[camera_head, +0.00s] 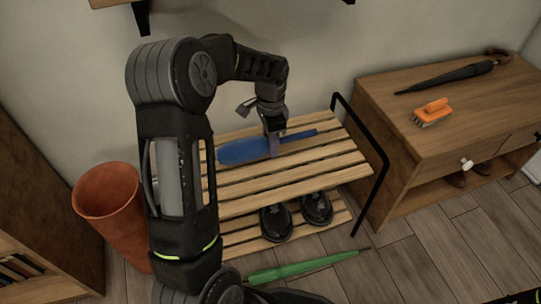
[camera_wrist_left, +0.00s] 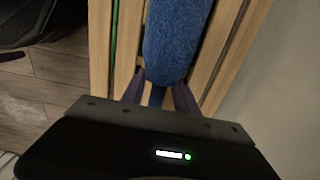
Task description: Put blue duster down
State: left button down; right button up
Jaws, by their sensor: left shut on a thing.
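The blue duster (camera_head: 243,151) is at the upper slatted shelf of a wooden rack (camera_head: 330,176), its wide fluffy end to the left and its thin handle to the right. I cannot tell whether it touches the slats. My left gripper (camera_head: 272,149) points down and is shut on the duster near where the head meets the handle. In the left wrist view the duster's fluffy head (camera_wrist_left: 172,45) extends away from the two dark fingers (camera_wrist_left: 155,92), over the slats. My right gripper is not in view.
Black shoes (camera_head: 276,222) sit on the rack's lower shelf. A cabinet (camera_head: 440,120) at right holds an orange brush (camera_head: 432,112) and an umbrella (camera_head: 455,76). A terracotta pot (camera_head: 108,205) stands left of the rack.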

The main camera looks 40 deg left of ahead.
aim_at(271, 161)
pick_arm(q)
notch_tip(271, 161, down, 5)
jog(key=shift+b, duration=1.1)
jog(key=c, duration=0.9)
grip_release()
jog(key=shift+c, duration=0.2)
